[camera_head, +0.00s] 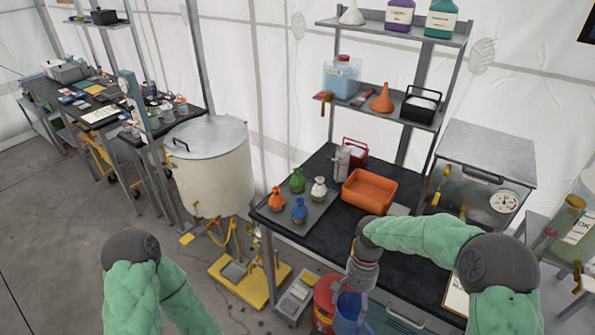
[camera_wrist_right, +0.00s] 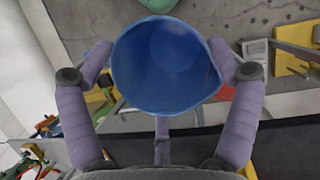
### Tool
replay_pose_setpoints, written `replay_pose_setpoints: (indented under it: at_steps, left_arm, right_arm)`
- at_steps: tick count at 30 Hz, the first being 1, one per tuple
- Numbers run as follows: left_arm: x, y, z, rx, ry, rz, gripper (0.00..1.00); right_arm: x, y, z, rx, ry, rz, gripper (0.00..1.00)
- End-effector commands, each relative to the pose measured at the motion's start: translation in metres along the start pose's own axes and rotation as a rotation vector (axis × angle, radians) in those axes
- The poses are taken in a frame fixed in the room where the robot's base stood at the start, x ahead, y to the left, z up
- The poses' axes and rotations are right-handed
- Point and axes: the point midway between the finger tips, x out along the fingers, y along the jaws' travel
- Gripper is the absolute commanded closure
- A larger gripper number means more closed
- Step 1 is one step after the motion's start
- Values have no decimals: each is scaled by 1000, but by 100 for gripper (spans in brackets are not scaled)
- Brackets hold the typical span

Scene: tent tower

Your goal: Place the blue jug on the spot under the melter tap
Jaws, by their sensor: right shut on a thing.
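The blue jug (camera_head: 350,312) is low at the bottom of the head view, partly cut off by the frame edge. My right gripper (camera_head: 362,275) is shut on it. In the right wrist view the jug (camera_wrist_right: 165,65) sits between the fingers of the gripper (camera_wrist_right: 163,75), and I look into its open, empty-looking mouth. A large cream drum with a grey lid (camera_head: 212,180), probably the melter, stands left of the bench. Yellow pipework, perhaps its tap (camera_head: 222,235), shows beneath it. A yellow base with a grey plate (camera_head: 235,272) is on the floor below. My left gripper is out of view.
A red bucket (camera_head: 324,295) stands beside the jug. A grey floor device (camera_head: 296,298) lies between it and the yellow base. The black bench (camera_head: 395,250) carries an orange bin (camera_head: 370,190) and a tray with several small sacks. Open floor lies left of the yellow base.

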Motion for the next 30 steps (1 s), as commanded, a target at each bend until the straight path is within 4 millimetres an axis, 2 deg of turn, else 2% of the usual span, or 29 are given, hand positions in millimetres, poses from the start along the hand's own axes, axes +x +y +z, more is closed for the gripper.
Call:
replay_pose_setpoints:
  at_steps: [1,3,9,30]
  left_arm:
    - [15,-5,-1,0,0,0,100]
    - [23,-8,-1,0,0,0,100]
    - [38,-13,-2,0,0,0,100]
    - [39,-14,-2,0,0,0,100]
  right_arm:
    - [14,2,-14,-60,0,26,63]
    - [21,6,-26,-141,0,59,63]
    - [33,13,-49,-290,1,120,63]
    - [34,15,-54,-331,2,136,63]
